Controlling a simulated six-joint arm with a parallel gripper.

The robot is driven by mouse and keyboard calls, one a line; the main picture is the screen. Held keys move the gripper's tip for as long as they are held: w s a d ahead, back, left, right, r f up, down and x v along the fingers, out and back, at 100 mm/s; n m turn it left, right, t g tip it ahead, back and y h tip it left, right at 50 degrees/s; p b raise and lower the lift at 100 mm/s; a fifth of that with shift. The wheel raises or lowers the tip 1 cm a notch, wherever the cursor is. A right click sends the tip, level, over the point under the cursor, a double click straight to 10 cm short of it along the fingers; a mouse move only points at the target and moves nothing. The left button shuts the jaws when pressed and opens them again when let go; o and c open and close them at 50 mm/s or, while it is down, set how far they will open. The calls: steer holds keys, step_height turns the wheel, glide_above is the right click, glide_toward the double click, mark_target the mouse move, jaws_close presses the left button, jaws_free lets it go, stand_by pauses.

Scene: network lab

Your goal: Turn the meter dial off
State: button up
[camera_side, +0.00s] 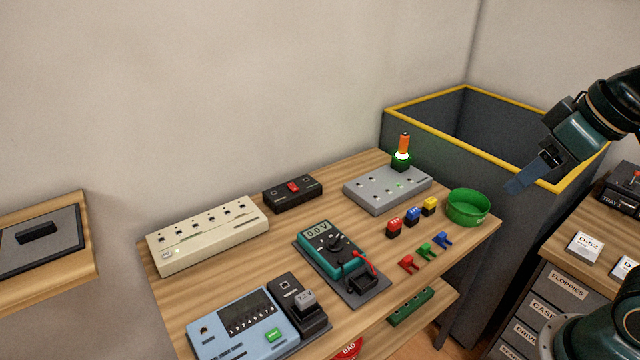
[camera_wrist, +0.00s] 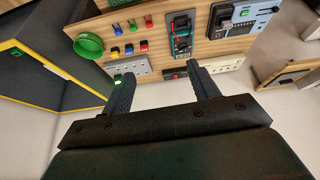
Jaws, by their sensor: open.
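The teal multimeter (camera_side: 332,247) lies on a dark base plate on the wooden bench. Its display reads 0.0 V, and its black dial (camera_side: 337,243) sits below the display. The dial's pointer is too small to read. The meter also shows in the wrist view (camera_wrist: 181,30), upside down and beyond my fingers. My gripper (camera_side: 517,184) is at the right in the side view, in the air above the dark bin, well away from the meter. In the wrist view my gripper (camera_wrist: 155,77) has its two fingers wide apart with nothing between them.
A beige power strip (camera_side: 208,234), red-switch box (camera_side: 293,192), grey panel (camera_side: 388,189) with a lit orange-tipped post, and green bowl (camera_side: 467,207) stand around the meter. Small coloured blocks and clips lie to its right. A blue tester (camera_side: 243,325) stands in front. A yellow-rimmed bin (camera_side: 480,150) adjoins.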

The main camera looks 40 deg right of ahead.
steer(key=w+a+n+g, duration=0.1)
steer(key=w, duration=0.7)
steer(key=n+g, duration=0.3)
steer(key=g, duration=0.1)
glide_above(337, 240)
step_height(337, 240, down, 18)
steer(key=shift+a+r, duration=0.1)
step_height(337, 240, down, 14)
steer(key=shift+r, duration=0.1)
